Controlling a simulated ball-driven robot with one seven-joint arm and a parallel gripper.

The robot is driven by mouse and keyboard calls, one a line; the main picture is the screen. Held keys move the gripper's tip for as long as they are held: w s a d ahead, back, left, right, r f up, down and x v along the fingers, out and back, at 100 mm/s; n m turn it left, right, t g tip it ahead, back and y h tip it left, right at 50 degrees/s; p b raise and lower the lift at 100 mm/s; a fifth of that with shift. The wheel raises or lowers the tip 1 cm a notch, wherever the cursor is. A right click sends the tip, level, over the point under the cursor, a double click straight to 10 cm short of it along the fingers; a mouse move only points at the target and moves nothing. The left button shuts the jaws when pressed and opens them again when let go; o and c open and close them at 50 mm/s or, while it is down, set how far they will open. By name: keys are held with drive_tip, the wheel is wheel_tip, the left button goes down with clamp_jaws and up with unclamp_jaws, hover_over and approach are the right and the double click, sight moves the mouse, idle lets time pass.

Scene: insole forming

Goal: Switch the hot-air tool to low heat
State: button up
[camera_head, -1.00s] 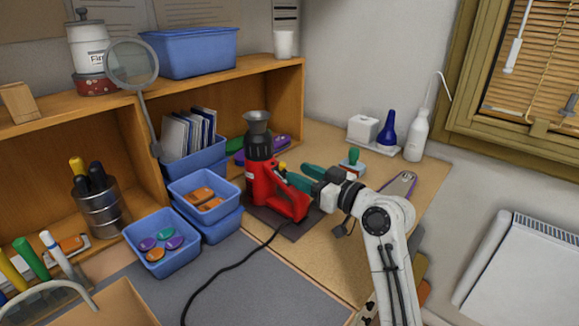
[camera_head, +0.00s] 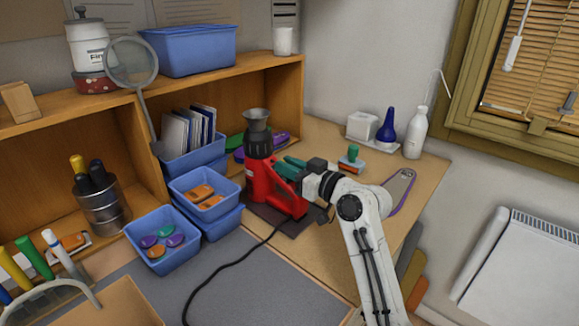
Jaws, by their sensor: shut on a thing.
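The red hot-air tool (camera_head: 264,182) with a black barrel stands upright, its dark metal nozzle pointing up, on a dark mat at the back of the bench. Its black cord runs forward across the grey mat. My gripper (camera_head: 287,167) comes in from the right with its teal fingers close together at the upper handle side of the tool. It is shut on the tool there. The fingers cover the exact part held, and the switch and its setting cannot be made out.
Blue bins (camera_head: 209,191) with orange pieces stand left of the tool, and a wooden shelf (camera_head: 275,72) rises behind. A green-handled stamp (camera_head: 352,158) and a grey-purple insole (camera_head: 400,186) lie to the right. The grey mat (camera_head: 262,284) in front is clear except for the cord.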

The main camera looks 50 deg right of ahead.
clamp_jaws()
drive_tip(key=shift+s+f+b, duration=0.45)
drive_tip(key=shift+s+b, duration=0.2)
drive_tip(key=shift+b, duration=0.1)
drive_tip(key=shift+r, duration=0.1)
drive_tip(key=o, duration=0.6)
unclamp_jaws()
